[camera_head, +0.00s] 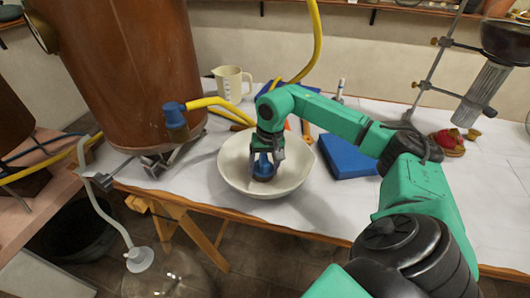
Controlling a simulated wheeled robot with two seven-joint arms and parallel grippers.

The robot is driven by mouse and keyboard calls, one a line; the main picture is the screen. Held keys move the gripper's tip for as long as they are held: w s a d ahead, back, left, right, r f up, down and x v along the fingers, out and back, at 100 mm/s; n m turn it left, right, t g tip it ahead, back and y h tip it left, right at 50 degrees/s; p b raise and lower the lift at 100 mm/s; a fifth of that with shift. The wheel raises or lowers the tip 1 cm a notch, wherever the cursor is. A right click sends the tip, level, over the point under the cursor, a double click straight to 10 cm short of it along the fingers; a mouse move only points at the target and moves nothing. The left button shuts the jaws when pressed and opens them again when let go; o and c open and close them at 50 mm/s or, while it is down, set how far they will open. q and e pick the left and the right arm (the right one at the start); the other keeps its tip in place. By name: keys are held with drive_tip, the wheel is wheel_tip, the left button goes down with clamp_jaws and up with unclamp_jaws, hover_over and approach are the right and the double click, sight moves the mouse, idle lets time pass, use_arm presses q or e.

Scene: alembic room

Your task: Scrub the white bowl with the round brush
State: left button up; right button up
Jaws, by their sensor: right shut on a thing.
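The white bowl (229,168) stands on the white-covered table near its front edge. My right gripper (264,158) points down into the bowl and is shut on the round brush (263,172), which looks blue. The brush is inside the bowl, low over its inner floor; I cannot tell whether it touches. The gripper hides the upper part of the brush. My right arm comes in from the lower right and reaches over the table. My left gripper is not in view.
A blue block (346,157) lies right of the bowl. A measuring jug (232,82) stands behind. A large copper vessel (130,75) with a yellow hose (215,102) is at left. A metal stand (432,75) and red items (447,138) are at right.

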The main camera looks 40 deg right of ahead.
drive_tip(key=shift+s+d+f+b, duration=0.2)
drive_tip(key=shift+d+b, duration=0.1)
drive_tip(key=shift+d, duration=0.3)
drive_tip(key=shift+s+d+r, duration=0.1)
drive_tip(key=shift+s+d, duration=0.05)
drive_tip(key=shift+d, duration=0.25)
drive_tip(key=shift+d+r, duration=0.1)
drive_tip(key=shift+w+a+r+p, duration=0.1)
drive_tip(key=shift+w+r+p, duration=0.05)
drive_tip(key=shift+w+p, duration=0.15)
drive_tip(key=shift+w+a+r+p, duration=0.1)
drive_tip(key=shift+w+p, duration=0.1)
drive_tip(key=shift+w, duration=0.2)
drive_tip(key=shift+w+f, duration=0.2)
drive_tip(key=shift+w, duration=0.25)
drive_tip(key=shift+s+a, duration=0.8)
drive_tip(key=shift+a, duration=0.1)
